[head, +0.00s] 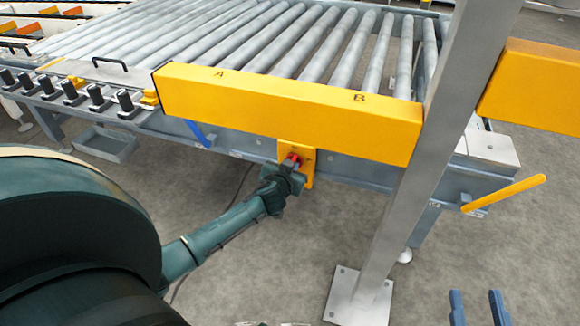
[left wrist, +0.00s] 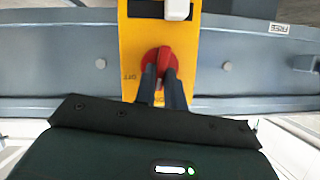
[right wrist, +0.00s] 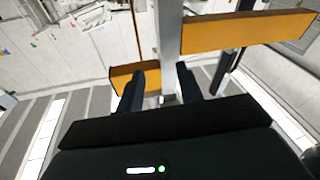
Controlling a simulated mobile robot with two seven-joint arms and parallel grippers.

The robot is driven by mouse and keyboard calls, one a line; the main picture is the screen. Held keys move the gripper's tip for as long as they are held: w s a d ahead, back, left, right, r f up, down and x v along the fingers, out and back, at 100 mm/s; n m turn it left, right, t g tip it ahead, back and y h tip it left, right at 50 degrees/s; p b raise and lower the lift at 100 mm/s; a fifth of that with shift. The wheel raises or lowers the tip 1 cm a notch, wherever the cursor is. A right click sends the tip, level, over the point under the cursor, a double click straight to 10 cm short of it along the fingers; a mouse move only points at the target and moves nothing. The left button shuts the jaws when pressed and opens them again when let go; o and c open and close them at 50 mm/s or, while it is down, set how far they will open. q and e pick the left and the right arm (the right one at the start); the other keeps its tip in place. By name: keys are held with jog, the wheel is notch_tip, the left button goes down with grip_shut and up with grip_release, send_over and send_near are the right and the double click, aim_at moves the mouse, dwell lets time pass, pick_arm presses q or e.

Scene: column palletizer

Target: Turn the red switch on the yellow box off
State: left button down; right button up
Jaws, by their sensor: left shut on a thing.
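The yellow box (head: 310,170) is fixed to the conveyor's grey side rail, below the long yellow beam. Its red switch (head: 292,160) shows just past my left gripper (head: 287,172). In the left wrist view the red switch (left wrist: 163,56) sits on the yellow box (left wrist: 190,45), with an OFF mark to its left. There my left gripper (left wrist: 163,75) is shut on the switch's handle, and the fingers hide its lower part. The handle looks close to upright, slightly tilted. My right gripper (head: 476,298) is open and empty at the bottom right, far from the box.
The yellow beam (head: 290,110), marked A and B, hangs above the box in front of the conveyor rollers (head: 325,45). A grey post (head: 405,190) stands to the right on a floor plate. A yellow bar (head: 503,193) sticks out farther right.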

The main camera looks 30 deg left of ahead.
pick_arm(q)
jog(key=shift+w+d+f+m+t+y+b, duration=0.1)
jog(key=shift+d+f+m+t+y+b, duration=0.15)
jog(key=shift+m+y+b, duration=1.2)
jog(key=shift+d+f+m+t+y+b, duration=0.25)
jog(key=shift+m+y+b, duration=0.45)
jog(key=shift+m+b, duration=1.45)
jog(key=shift+w+d+f+m+t+y+b, duration=0.1)
jog(key=shift+f+m+t+y+b, duration=0.15)
jog(key=shift+m+y+b, duration=1.55)
pick_arm(e)
jog(key=shift+w+a+r+n+t+y+p, duration=0.1)
jog(key=shift+w+r+n+t+y+p, duration=0.15)
jog(key=shift+r+n+t+y, duration=0.45)
jog(key=shift+w+r+n+t+y+p, duration=0.15)
jog(key=shift+r+n+y, duration=0.35)
jog(key=shift+r+y, duration=0.6)
jog(key=shift+w+a+r+n+t+y+p, duration=0.1)
jog(key=shift+w+r+n+t+y+p, duration=0.2)
jog(key=shift+r+n+y, duration=0.45)
pick_arm(q)
jog(key=shift+m+h, duration=0.7)
jog(key=shift+h, duration=0.05)
pick_arm(e)
jog(key=shift+s+r+y, duration=0.1)
jog(key=shift+y, duration=0.15)
pick_arm(q)
jog(key=c, duration=1.5)
grip_release()
